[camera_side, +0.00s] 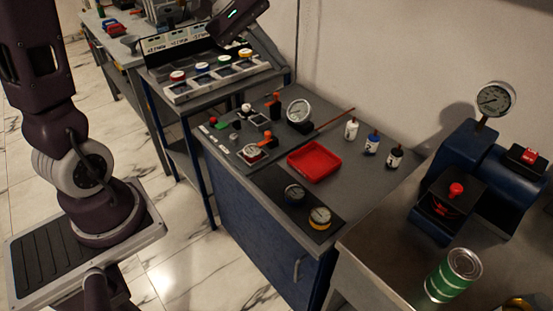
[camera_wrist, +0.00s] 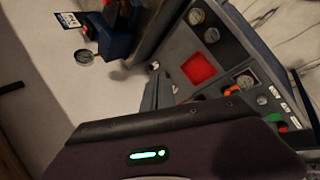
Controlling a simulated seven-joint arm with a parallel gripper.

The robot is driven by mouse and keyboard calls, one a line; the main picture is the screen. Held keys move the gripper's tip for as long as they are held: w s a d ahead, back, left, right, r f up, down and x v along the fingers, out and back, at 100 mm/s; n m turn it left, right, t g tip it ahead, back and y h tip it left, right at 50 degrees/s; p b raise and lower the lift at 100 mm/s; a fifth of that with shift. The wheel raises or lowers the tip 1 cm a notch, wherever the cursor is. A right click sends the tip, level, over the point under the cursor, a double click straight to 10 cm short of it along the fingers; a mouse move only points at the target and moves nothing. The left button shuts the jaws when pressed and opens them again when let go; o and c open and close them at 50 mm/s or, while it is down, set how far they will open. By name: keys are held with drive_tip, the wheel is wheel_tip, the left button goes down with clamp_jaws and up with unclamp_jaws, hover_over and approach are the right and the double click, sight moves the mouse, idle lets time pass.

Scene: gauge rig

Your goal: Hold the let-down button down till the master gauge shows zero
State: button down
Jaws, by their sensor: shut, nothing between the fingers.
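My gripper (camera_side: 281,64) is high at the top of the side view, above the left part of the benches; its shut, empty fingers show in the wrist view (camera_wrist: 157,85). It touches no button. Another dial gauge (camera_side: 494,98) stands on the blue machine, which has a red button (camera_side: 456,189). I cannot tell which is the let-down button or the master gauge. The needle readings are too small to read.
A red tray (camera_side: 315,161) lies mid-bench, with small bottles (camera_side: 371,143) behind it. Two round gauges (camera_side: 320,217) lie on a dark mat in front. A green can (camera_side: 453,276) stands on the right bench. A rack with coloured caps (camera_side: 223,62) stands at the back left.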

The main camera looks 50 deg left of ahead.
drive_tip(key=s+d+r+m+g+y, duration=0.1)
drive_tip(key=s+d+m, duration=0.25)
drive_tip(key=s, duration=0.35)
drive_tip(key=s+d+r+m+y, duration=0.1)
drive_tip(key=s+d+m, duration=0.25)
drive_tip(key=s, duration=0.35)
drive_tip(key=s+a+f+m+y, duration=0.2)
drive_tip(key=s+m+y, duration=0.1)
drive_tip(key=s, duration=0.6)
drive_tip(key=shift+s+m+t, duration=0.25)
drive_tip(key=shift+m+t, duration=0.15)
